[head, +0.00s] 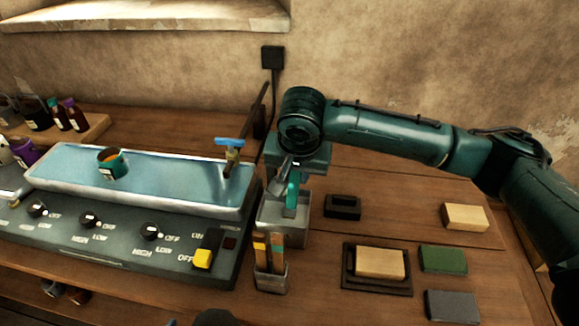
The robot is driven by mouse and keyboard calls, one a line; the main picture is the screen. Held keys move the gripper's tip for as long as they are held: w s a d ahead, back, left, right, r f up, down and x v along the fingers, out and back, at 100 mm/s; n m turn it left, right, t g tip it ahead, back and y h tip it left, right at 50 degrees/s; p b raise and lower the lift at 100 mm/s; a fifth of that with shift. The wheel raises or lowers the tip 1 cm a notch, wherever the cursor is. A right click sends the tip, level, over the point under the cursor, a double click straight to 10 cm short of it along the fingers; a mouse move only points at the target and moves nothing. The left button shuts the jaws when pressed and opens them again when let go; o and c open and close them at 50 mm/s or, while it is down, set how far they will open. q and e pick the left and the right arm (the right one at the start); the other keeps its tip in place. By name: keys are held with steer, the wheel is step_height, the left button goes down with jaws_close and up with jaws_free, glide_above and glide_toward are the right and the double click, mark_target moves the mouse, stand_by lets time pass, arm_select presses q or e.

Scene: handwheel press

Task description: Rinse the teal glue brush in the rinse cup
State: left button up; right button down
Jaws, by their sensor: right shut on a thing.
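My right gripper (287,178) points down from the right arm and is shut on the teal glue brush (293,192). The brush is upright, and its lower end reaches into the opening of a grey square metal container (284,236), which looks like the rinse cup. The container's front wall and the gripper hide part of the brush, so I cannot tell how deep the tip is or whether it touches liquid.
A smaller holder (271,284) with several sticks stands in front of the container. To the left is a heated water bath (190,185) with a teal pot (112,163) and a blue-handled tap (229,145). Several blocks (443,259) lie to the right, with bare wood between.

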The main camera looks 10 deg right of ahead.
steer(key=shift+p, duration=0.3)
steer(key=shift+w+a, duration=0.2)
steer(key=shift+a, duration=0.35)
stand_by(1.7)
steer(key=shift+r, duration=3.6)
